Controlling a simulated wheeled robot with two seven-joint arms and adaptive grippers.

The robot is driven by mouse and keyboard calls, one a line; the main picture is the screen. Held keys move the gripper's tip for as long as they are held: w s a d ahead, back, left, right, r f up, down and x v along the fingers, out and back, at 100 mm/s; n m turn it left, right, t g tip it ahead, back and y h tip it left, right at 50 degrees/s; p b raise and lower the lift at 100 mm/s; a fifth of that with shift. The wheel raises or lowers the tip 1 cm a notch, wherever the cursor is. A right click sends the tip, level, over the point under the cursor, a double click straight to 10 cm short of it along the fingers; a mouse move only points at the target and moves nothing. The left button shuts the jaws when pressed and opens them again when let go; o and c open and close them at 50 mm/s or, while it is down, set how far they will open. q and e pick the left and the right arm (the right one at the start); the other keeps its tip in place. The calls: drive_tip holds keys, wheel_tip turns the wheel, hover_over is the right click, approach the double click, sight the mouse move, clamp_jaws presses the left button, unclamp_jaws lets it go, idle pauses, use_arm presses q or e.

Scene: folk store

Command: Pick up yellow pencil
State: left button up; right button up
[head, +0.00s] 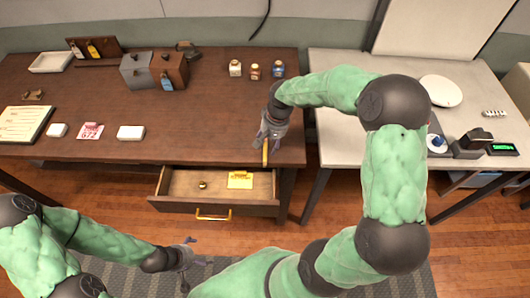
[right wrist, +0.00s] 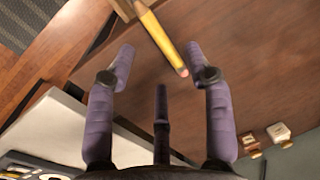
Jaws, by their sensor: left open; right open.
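The yellow pencil (head: 265,154) is at the front right edge of the brown desk in the head view, just below my right gripper (head: 268,137). In the right wrist view the pencil (right wrist: 162,39) lies slanted between the spread fingers, its pink eraser end near the right finger and its other end toward the desk's edge. My right gripper (right wrist: 158,58) is open and not closed on it. Whether a finger touches the pencil, I cannot tell. My left gripper (head: 194,263) is open and empty, low in front of the desk over the floor mat.
An open drawer (head: 170,203) with a yellow card (head: 240,180) juts out below the desk top (head: 200,115). Small bottles (head: 255,71) stand behind my right gripper. A pale table (head: 340,140) stands to the right, past a narrow gap.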

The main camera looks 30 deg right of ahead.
sight(267, 154)
drive_tip(key=f, duration=0.1)
drive_tip(key=f+b, duration=0.1)
drive_tip(key=f, duration=0.3)
drive_tip(key=shift+a+f+b, duration=0.1)
drive_tip(key=shift+a+b, duration=0.25)
drive_tip(key=c, duration=0.9)
